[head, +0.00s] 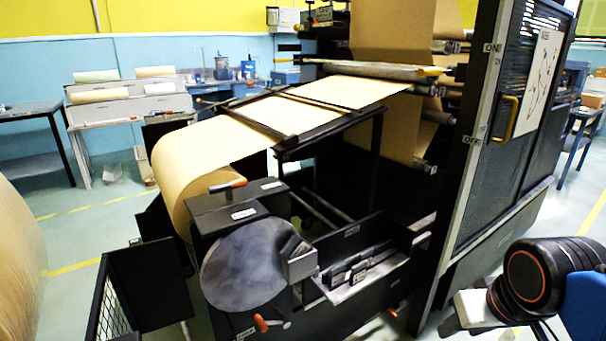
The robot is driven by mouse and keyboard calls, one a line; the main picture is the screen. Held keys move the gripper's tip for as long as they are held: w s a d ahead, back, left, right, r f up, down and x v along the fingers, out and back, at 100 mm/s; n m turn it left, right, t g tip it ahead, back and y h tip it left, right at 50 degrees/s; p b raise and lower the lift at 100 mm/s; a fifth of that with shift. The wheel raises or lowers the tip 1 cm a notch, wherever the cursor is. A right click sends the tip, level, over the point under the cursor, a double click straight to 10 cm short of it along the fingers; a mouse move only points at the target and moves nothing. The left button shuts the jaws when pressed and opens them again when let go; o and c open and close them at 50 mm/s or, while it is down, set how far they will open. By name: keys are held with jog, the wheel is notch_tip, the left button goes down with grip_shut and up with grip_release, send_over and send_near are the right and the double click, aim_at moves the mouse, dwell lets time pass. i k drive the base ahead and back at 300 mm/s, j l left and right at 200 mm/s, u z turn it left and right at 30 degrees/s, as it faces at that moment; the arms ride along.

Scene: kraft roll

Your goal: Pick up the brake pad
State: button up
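A dark, blocky piece that looks like the brake pad (350,274) lies in the open metal tray (385,279) on the front of the machine. Its exact outline is hard to make out at this size. To the left of the tray is a round grey brake disc (249,265), with a grey caliper block (299,262) at its right edge. Part of my arm shows at the lower right, with a black joint with an orange ring. I cannot make out my gripper in this view, and nothing touches the dark piece.
A large kraft paper roll (198,180) feeds a web up into the tall machine. A black panel with a yellow handle (510,118) stands right of the tray. An orange-tipped lever (262,323) sticks out below the disc. A black mesh guard (146,292) stands front left.

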aim_at(297, 246)
jog(key=k+j, duration=0.1)
jog(key=j, duration=0.3)
jog(key=k+j, duration=0.1)
jog(key=j, duration=0.3)
jog(key=k+j, duration=0.15)
jog(key=j, duration=0.25)
jog(key=k+j, duration=0.1)
jog(key=j, duration=0.25)
jog(key=k+j+z, duration=0.1)
jog(key=j, duration=0.3)
jog(key=k+j, duration=0.15)
jog(key=j, duration=0.25)
jog(key=k+j, duration=0.1)
jog(key=j, duration=0.3)
